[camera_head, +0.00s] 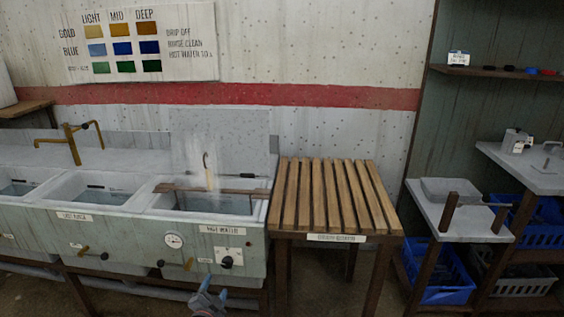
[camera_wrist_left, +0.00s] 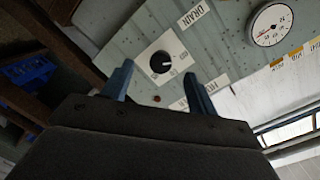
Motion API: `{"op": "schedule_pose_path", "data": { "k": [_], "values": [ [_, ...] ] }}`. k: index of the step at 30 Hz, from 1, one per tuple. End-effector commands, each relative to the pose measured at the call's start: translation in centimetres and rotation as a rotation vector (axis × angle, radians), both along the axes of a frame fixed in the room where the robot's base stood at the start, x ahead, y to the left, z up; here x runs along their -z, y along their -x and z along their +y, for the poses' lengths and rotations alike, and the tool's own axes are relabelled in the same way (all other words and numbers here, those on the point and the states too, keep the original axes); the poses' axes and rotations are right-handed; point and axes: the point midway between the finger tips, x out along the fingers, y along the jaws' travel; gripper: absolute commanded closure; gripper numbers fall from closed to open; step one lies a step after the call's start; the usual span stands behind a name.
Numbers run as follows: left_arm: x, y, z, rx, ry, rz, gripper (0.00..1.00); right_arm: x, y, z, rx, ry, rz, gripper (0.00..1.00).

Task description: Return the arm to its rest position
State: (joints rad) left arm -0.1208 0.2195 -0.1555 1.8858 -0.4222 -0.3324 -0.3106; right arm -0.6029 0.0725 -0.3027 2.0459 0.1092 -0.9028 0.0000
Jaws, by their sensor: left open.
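My left gripper (camera_head: 208,299) shows at the bottom of the head view, in front of the hot water basin's front panel and below its black knob (camera_head: 227,262). It is open, with nothing between its fingers. In the left wrist view the two blue fingers of the left gripper (camera_wrist_left: 158,85) stand apart, and the black knob (camera_wrist_left: 162,62) on its white plate appears beyond the gap between them. I cannot tell the exact distance to the panel. My right gripper is not in view.
The sink basins (camera_head: 100,200) run along the left, with a dial gauge (camera_head: 174,240) on the front panel. A slatted wooden rack (camera_head: 333,197) stands right of the sink. Grey side tables (camera_head: 460,221) with blue crates (camera_head: 447,278) stand at the right. Some floor shows below.

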Motion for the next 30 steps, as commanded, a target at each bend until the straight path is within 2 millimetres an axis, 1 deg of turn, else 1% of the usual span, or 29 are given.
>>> {"op": "schedule_pose_path", "data": {
  "k": [3,6,10,14,17,20,21,23,24,27,30],
  "values": [
    [2.0,0.4,1.3,-0.083,0.061,0.115,0.41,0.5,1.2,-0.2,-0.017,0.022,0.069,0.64],
    [2.6,1.3,2.2,-0.165,0.138,0.224,0.41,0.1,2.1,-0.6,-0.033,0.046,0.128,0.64],
    [2.5,3.2,2.3,-0.262,0.245,0.36,0.41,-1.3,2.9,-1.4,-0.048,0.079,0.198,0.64],
    [1.4,5.9,1.2,-0.338,0.357,0.499,0.41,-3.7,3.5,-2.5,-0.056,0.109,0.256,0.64],
    [0.7,9.5,-0.4,-0.385,0.436,0.625,0.41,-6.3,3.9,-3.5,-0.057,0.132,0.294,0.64],
    [-0.3,14.1,-2.4,-0.418,0.506,0.763,0.41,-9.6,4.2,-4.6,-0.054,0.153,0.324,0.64],
    [-0.7,16.2,-3.3,-0.427,0.53,0.818,0.41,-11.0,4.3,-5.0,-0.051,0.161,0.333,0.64],
    [-1.3,19.1,-4.4,-0.434,0.555,0.89,0.41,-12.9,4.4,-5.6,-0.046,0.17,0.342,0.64],
    [-1.8,20.9,-5.2,-0.435,0.571,0.933,0.41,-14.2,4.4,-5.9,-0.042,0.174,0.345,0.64],
    [-3.1,25.1,-6.9,-0.425,0.601,1.02,0.41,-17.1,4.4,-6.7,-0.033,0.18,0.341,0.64],
    [-4.4,28.5,-8.4,-0.405,0.63,1.075,0.41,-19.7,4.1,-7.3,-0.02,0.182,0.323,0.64]
  ]
}}
